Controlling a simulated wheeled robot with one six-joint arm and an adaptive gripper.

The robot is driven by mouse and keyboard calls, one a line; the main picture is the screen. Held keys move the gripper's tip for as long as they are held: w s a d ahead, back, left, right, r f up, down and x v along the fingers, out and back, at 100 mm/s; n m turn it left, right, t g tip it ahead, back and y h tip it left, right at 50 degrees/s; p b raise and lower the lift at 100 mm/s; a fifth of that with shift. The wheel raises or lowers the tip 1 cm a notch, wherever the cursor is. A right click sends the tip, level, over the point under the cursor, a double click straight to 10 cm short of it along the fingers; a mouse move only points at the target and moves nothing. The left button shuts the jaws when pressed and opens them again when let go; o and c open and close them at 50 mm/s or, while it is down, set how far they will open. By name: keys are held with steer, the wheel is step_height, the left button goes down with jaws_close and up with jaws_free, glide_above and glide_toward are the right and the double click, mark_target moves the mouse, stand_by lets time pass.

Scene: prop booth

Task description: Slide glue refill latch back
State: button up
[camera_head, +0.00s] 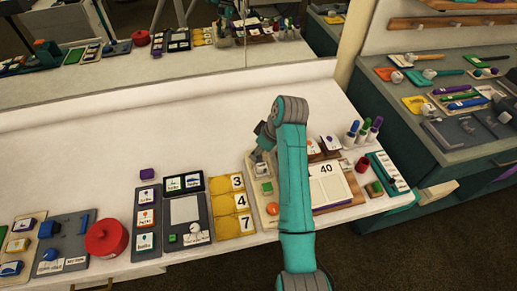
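My gripper (260,148) is a small grey shape at the far end of my teal arm, low over or near the tabletop. Its fingers are small and partly hidden by my arm, so I cannot tell if they are open. Just below it lies a pale board (256,198) with a green block (267,187) and an orange round piece (272,208). My arm covers the board's right side. I cannot make out which part is the glue refill latch. It may be on this board or hidden behind my arm.
Left of the board are yellow number cards (232,201), dark picture trays (184,208) and a red round pot (106,238). Right are an open book (331,183), a dark red cup (362,165) and upright markers (364,133). The white table's back left (70,150) is clear.

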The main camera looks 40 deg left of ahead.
jaws_close()
steer(key=shift+w+a, duration=0.65)
steer(key=shift+a, duration=0.05)
steer(key=shift+o, duration=1.2)
jaws_free()
steer(key=v, duration=0.7)
steer(key=shift+r, duration=0.3)
